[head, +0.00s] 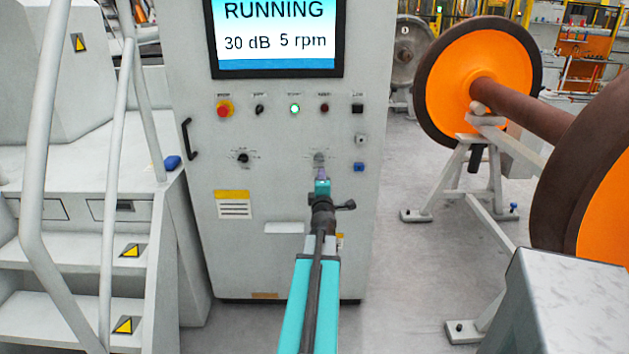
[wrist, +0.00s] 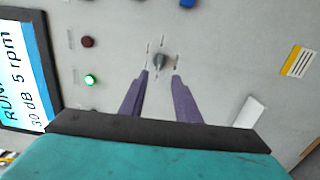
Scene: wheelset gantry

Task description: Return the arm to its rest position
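My gripper (head: 322,174) is in front of the grey control cabinet (head: 270,180), below its row of buttons. In the wrist view its two purple fingers (wrist: 161,76) are apart, with nothing held between them. A small grey rotary knob (wrist: 160,61) on the panel lies just beyond and between the fingertips. I cannot tell whether they touch it. The knob is hard to make out behind the fingers in the head view. My teal arm reaches up to the panel from the bottom of the head view.
The screen (head: 276,36) reads RUNNING, 30 dB, 5 rpm. A green button (head: 295,109) is lit, near a red emergency stop (head: 224,108). Steps with a railing (head: 47,190) stand left. An orange wheelset (head: 462,80) on a stand is right. Grey floor lies between.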

